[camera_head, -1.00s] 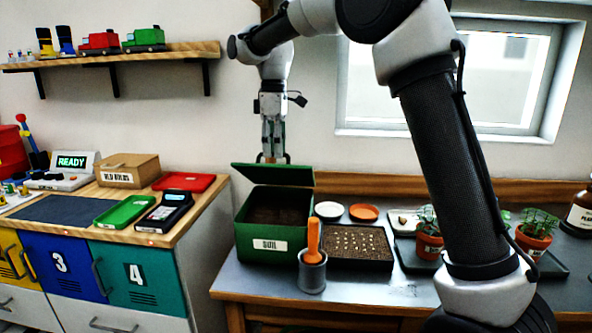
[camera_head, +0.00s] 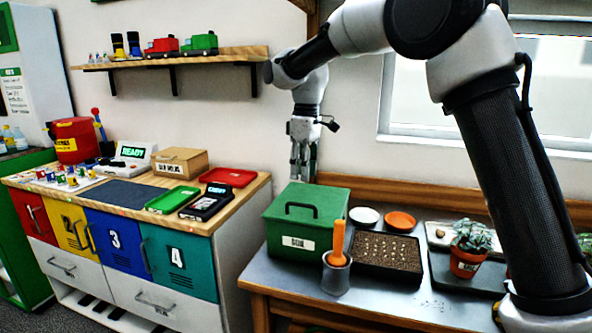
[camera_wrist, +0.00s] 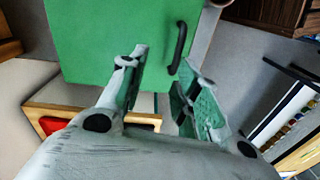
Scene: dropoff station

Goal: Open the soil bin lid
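The green soil bin (camera_head: 283,240) stands on the grey bench with a white SOIL label on its front. Its green lid (camera_head: 322,194) lies flat and shut on top, so the inside is hidden. A dark handle (camera_head: 301,210) arches up from the lid near its front edge. The lid (camera_wrist: 100,45) and handle (camera_wrist: 178,48) also show in the wrist view. My gripper (camera_head: 303,179) points down just above or behind the lid's back edge. In the wrist view my gripper (camera_wrist: 160,72) has its fingers apart with nothing held between them; the handle is beyond the fingertips.
A grey cup with an orange-handled tool (camera_head: 337,262) stands at the bin's front right. A seed tray (camera_head: 388,254), white dish (camera_head: 364,216), orange dish (camera_head: 400,221) and potted plant (camera_head: 468,250) are to the right. The numbered cabinet (camera_head: 180,264) stands left.

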